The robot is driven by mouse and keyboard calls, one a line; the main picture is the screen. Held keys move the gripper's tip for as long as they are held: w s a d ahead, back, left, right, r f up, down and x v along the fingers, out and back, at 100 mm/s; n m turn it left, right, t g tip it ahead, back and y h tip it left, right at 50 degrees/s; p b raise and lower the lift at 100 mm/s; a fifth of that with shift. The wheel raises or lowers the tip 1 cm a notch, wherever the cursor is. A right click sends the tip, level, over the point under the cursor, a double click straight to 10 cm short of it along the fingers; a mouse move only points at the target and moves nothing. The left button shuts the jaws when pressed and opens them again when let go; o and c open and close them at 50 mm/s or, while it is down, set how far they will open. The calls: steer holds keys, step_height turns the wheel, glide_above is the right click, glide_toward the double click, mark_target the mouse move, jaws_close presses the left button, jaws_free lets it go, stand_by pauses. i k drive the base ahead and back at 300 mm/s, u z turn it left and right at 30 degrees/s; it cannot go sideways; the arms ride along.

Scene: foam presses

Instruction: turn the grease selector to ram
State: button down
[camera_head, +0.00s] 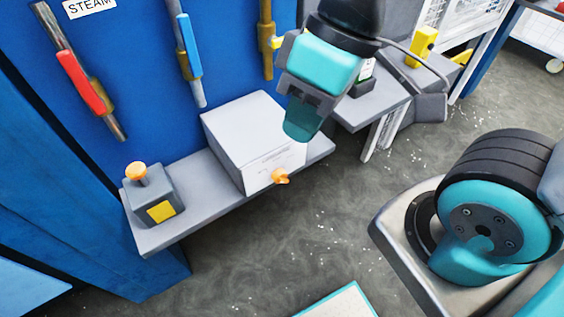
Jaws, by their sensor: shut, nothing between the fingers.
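A pale grey box (248,135) stands on a grey shelf on the blue press. A small orange knob (281,177) sits low on its front face; this looks like the grease selector. Faint print shows on that face, too small to read, so I cannot tell which setting the knob points to. My gripper (303,122), teal and dark, hangs above and to the right of the knob, pointing down. It is shut and empty, apart from the knob, and overlaps the box's upper right corner in the picture.
The grey shelf (160,237) also holds a grey box with an orange mushroom button (136,172) and a yellow patch. Red-handled (82,80) and blue-handled (190,45) valves are on the blue panel, by a STEAM label. Another grey ledge (372,108) stands behind my gripper. Open floor lies in front.

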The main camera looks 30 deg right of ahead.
mark_target(280, 175)
steer(key=z, duration=1.6)
steer(key=k, duration=0.45)
steer(key=u, duration=0.25)
